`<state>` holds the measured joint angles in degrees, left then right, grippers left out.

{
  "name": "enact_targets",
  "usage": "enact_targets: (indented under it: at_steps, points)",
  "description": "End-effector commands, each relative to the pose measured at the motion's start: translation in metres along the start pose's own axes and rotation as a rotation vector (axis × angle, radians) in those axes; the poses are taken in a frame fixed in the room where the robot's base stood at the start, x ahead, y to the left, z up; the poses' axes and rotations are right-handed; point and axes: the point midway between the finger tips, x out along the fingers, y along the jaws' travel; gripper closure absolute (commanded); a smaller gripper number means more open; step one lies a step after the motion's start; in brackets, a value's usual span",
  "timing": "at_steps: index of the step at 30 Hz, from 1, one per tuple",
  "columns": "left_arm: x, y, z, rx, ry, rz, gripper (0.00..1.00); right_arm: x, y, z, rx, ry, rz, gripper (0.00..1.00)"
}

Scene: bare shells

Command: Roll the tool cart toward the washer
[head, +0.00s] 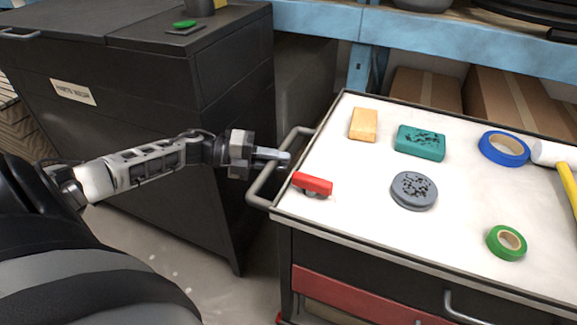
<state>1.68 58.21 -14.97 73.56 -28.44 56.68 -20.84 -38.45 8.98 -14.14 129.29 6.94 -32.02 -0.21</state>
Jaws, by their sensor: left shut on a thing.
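The tool cart (340,222) stands at the right, with a white top, a dark body and a red drawer front. Its grey push handle (258,185) sticks out from its left side. My left gripper (277,157) comes in from the left and is shut on this handle near its upper end. The washer (150,110) is a dark cabinet with a small, hard-to-read label, left of the cart. A gap of floor lies between them. My right gripper is not in view.
On the cart top lie a red tool (313,184), a yellow block (363,124), a teal block (420,141), a grey disc (414,190), blue tape (503,148), green tape (507,242) and a yellow-handled mallet (567,180). A blue shelf (430,31) with cardboard boxes (426,88) stands behind.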

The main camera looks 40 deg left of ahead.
Motion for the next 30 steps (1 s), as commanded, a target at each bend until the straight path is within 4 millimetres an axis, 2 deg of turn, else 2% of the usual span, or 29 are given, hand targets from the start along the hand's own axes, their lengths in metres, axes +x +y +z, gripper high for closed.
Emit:
enact_targets:
  at_steps: [12, 13, 15, 25, 30]
  points:
    - [-0.003, 0.0, 0.003, 0.0, -0.005, -0.001, 1.0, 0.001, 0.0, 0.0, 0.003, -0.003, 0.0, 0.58]
    - [-0.003, 0.0, 0.003, 0.0, -0.005, -0.001, 0.78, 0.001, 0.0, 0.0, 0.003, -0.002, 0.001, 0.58]
    - [-0.003, 0.0, 0.003, 0.0, -0.005, -0.001, 0.59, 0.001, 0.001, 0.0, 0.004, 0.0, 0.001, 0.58]
    - [-0.003, -0.002, 0.002, 0.0, -0.002, -0.001, 0.59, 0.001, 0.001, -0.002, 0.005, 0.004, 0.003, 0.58]
    - [-0.008, -0.024, 0.004, 0.003, -0.002, 0.0, 0.59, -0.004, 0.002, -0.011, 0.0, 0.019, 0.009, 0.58]
